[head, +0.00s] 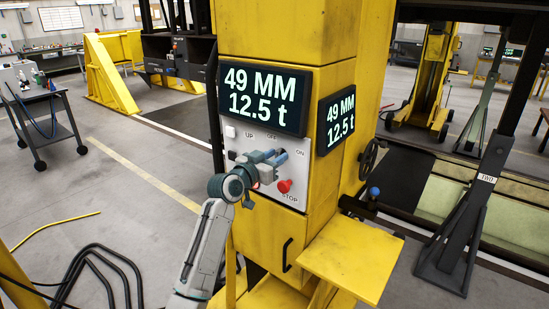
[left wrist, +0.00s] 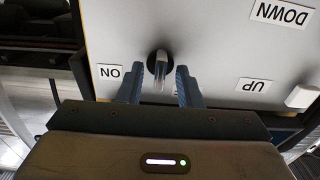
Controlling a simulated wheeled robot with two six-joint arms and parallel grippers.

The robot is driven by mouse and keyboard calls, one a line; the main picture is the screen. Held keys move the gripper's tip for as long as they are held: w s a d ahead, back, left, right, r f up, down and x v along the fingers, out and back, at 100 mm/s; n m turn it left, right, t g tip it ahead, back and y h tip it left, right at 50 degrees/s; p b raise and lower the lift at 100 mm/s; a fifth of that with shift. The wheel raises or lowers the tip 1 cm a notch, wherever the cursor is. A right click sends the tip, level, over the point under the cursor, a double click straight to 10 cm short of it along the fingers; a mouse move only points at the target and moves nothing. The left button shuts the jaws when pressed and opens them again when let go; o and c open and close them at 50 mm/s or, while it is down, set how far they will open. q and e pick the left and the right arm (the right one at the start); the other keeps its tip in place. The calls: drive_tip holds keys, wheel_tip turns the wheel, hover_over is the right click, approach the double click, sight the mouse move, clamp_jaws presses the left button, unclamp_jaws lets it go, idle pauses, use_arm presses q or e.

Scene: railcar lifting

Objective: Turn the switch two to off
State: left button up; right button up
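A yellow column carries a grey control panel (head: 296,170). My left gripper (head: 278,158) is in front of this panel and hides part of it in the head view. In the left wrist view, which shows the panel upside down, a metal switch lever (left wrist: 160,80) comes out of a round black hole. My left gripper's blue fingers (left wrist: 158,90) are open, one on each side of the lever, with small gaps. An ON label (left wrist: 109,72) lies beside the lever. UP (left wrist: 253,86) and DOWN (left wrist: 282,13) labels are on the other side. My right gripper is out of view.
A red stop knob (head: 284,186) sits low on the panel. Two screens (head: 262,98) above read 49 MM and 12.5 t. A yellow shelf (head: 350,258) juts out at lower right. A handwheel (head: 370,158) is on the column's right side. Black cables (head: 100,262) lie at lower left.

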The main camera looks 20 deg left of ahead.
use_arm(q)
drive_tip(key=shift+s+a+f, duration=0.15)
drive_tip(key=shift+s, duration=0.15)
drive_tip(key=b+v, duration=0.3)
drive_tip(key=v, duration=0.7)
drive_tip(key=shift+b, duration=0.35)
